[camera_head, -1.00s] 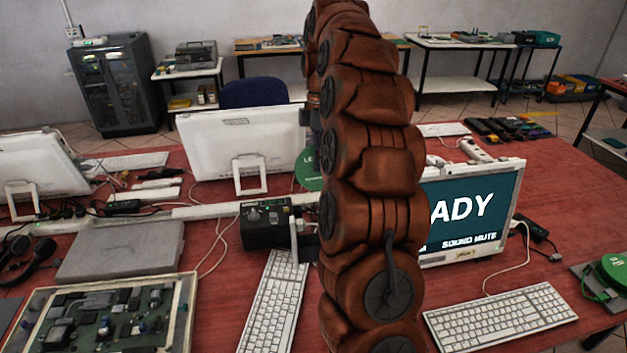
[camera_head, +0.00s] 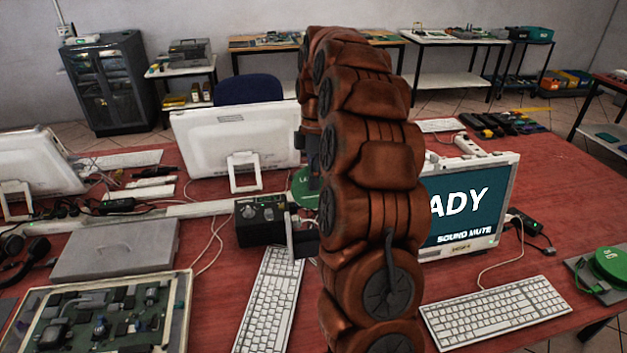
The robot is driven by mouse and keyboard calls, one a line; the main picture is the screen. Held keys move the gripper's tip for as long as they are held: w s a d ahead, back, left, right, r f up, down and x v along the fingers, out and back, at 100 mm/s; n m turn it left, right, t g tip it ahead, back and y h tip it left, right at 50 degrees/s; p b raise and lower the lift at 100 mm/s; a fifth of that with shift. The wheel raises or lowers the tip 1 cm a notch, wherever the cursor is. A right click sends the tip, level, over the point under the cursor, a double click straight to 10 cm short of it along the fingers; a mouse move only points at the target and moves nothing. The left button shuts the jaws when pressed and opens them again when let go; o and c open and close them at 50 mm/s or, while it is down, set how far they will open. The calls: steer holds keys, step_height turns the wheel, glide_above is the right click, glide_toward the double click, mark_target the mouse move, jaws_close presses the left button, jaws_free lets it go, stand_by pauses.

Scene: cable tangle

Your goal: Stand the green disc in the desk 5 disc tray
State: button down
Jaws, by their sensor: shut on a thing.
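The green disc (camera_head: 304,187) shows as a sliver at the left edge of my brown arm, with part of a white letter marking on it. The arm hides the rest. Dark grey parts of my gripper (camera_head: 311,158) show just above the disc; the fingertips are mostly hidden behind the arm. The gripper is shut on the disc and holds it above the red desk, behind the black control box in the picture. I cannot make out a desk 5 disc tray for certain; the arm covers the middle of the desk.
A black box (camera_head: 261,222) with knobs and a grey upright bar stands just left of my arm. A white monitor (camera_head: 235,148) is behind it. A lit screen (camera_head: 462,205) and keyboard (camera_head: 495,312) are at right. Another round green thing (camera_head: 611,264) sits at far right.

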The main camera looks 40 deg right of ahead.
steer(key=shift+f, duration=0.3)
